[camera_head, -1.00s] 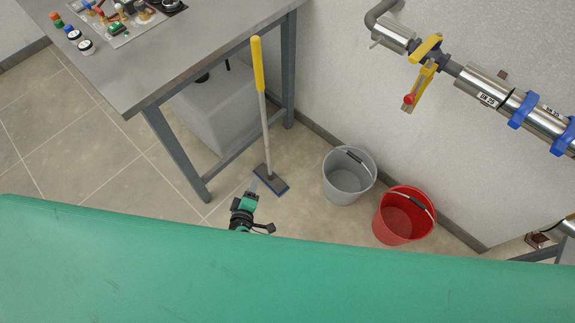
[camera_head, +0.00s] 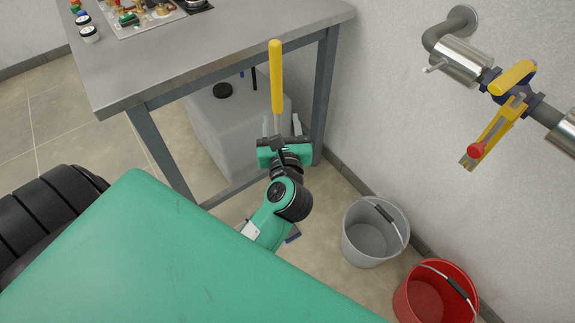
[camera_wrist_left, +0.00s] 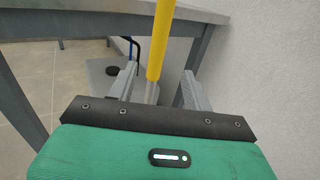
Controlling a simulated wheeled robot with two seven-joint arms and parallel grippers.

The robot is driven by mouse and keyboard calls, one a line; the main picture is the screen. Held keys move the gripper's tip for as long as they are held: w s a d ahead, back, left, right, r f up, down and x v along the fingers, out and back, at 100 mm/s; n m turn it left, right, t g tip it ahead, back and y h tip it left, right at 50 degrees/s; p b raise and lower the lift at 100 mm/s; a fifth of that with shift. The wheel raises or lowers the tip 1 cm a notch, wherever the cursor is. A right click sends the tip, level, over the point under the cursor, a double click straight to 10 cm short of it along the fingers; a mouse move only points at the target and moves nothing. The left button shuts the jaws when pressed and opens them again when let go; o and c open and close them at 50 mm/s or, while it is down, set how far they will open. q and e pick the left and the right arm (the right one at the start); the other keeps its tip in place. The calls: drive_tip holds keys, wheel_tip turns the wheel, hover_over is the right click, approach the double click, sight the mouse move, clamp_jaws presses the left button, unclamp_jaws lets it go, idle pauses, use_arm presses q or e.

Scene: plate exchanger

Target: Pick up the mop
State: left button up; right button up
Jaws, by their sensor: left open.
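The mop has a yellow grip (camera_head: 276,78) at the top of a thin grey pole. It stands upright in front of the table's right side. My left gripper (camera_head: 279,126) is open at the pole just below the yellow grip. In the left wrist view the mop's yellow grip (camera_wrist_left: 161,40) rises between the two spread fingers (camera_wrist_left: 156,88), with gaps on both sides. A small blue bit of the mop head (camera_head: 293,236) shows beside my arm; the rest of the head and lower pole is hidden. My right gripper is not in view.
A grey metal table (camera_head: 215,50) stands behind the mop, with a translucent tank (camera_head: 225,125) under it. A grey bucket (camera_head: 372,238) and a red bucket (camera_head: 432,300) stand on the floor to the right, by the wall. A pipe with a yellow valve handle (camera_head: 495,130) juts from the wall.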

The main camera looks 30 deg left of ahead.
sight(277, 96)
use_arm(q)
drive_tip(key=x, duration=0.7)
drive_tip(key=shift+w+a, duration=0.2)
drive_tip(key=shift+a, duration=0.05)
drive_tip(key=x, duration=0.2)
drive_tip(key=f+x, duration=0.1)
drive_tip(key=x, duration=0.1)
drive_tip(key=shift+a, duration=0.1)
drive_tip(key=shift+w+a, duration=0.3)
drive_tip(key=shift+w, duration=0.15)
drive_tip(key=c, duration=1)
drive_tip(key=shift+r, duration=0.1)
clamp_jaws()
